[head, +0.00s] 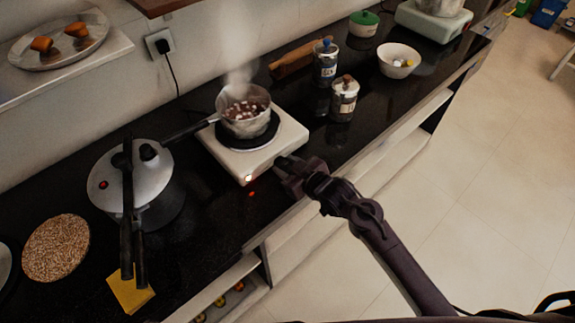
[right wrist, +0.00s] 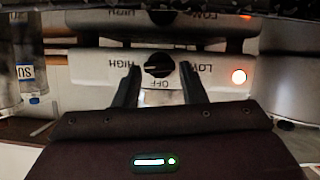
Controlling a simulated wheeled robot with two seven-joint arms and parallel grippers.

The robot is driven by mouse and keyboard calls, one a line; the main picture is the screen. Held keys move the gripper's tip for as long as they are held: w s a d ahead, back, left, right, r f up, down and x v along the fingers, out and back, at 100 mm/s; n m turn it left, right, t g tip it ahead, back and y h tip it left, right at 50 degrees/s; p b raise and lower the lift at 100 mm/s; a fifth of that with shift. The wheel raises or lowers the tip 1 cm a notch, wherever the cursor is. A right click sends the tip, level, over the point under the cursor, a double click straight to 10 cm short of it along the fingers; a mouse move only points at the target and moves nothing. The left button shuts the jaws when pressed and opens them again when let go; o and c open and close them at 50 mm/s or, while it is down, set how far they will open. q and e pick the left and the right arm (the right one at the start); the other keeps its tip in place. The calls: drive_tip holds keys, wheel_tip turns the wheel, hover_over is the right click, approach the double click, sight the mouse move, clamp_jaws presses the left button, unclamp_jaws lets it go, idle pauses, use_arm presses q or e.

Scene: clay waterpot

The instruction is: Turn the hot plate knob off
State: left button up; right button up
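The white hot plate (head: 220,150) stands on the black counter with its indicator light (right wrist: 239,76) glowing. A pot (head: 244,115) with steaming contents sits on its burner. The black knob (right wrist: 158,66) is on the front panel in the right wrist view, between upside-down HIGH and LOW labels, with OFF below it. Its pale mark seems to point left, toward HIGH. My right gripper (right wrist: 159,72) is open, one finger on each side of the knob, with small gaps showing. In the head view my right gripper (head: 284,166) hides the knob. My left gripper is not in view.
A pressure cooker (head: 150,190) stands left of the hot plate, near the pot's handle. The counter's front edge runs below my right gripper, with open floor beyond.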

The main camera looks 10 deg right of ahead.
drive_tip(key=c, duration=0.6)
drive_tip(key=shift+o, duration=0.2)
drive_tip(key=shift+s+a+f+n+t+h+b, duration=0.15)
drive_tip(key=shift+n+t+h+b, duration=0.1)
drive_tip(key=shift+n, duration=0.3)
drive_tip(key=shift+a+n+t+h+b, duration=0.1)
drive_tip(key=shift+n+t+h, duration=0.15)
drive_tip(key=shift+n, duration=0.3)
drive_tip(key=shift+n+t+h, duration=0.5)
drive_tip(key=shift+n, duration=0.3)
drive_tip(key=o, duration=1)
drive_tip(key=b+v, duration=0.1)
drive_tip(key=v, duration=0.5)
drive_tip(key=shift+s+d, duration=0.15)
drive_tip(key=shift+s, duration=0.2)
drive_tip(key=shift+s+d+r, duration=0.2)
drive_tip(key=shift+s+r, duration=0.15)
drive_tip(key=shift+s, duration=0.1)
